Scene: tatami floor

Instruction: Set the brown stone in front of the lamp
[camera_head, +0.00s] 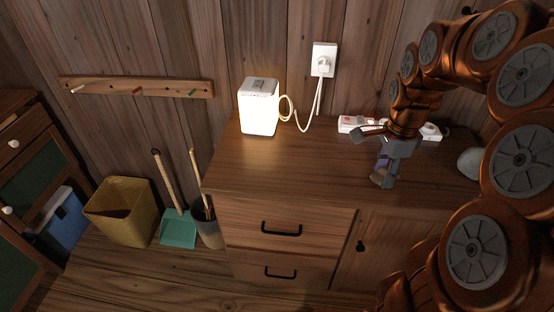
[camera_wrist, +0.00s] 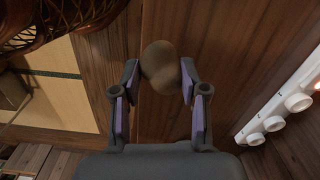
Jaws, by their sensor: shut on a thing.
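The brown stone (camera_wrist: 160,62) is round and sits between the fingertips of my gripper (camera_wrist: 160,84) in the wrist view. In the head view my gripper (camera_head: 383,172) points down over the right half of the cabinet top, shut on the stone (camera_head: 377,178), which is mostly hidden by the fingers. I cannot tell whether the stone touches the wood. The lamp (camera_head: 259,108) is a lit white block at the back left of the cabinet top, well to the left of my gripper.
The wooden cabinet top (camera_head: 300,170) is clear in front of the lamp. A white cord loops right of the lamp to a wall outlet (camera_head: 323,60). A white power strip (camera_head: 352,124) lies behind my gripper. A grey stone (camera_head: 469,163) lies at the right.

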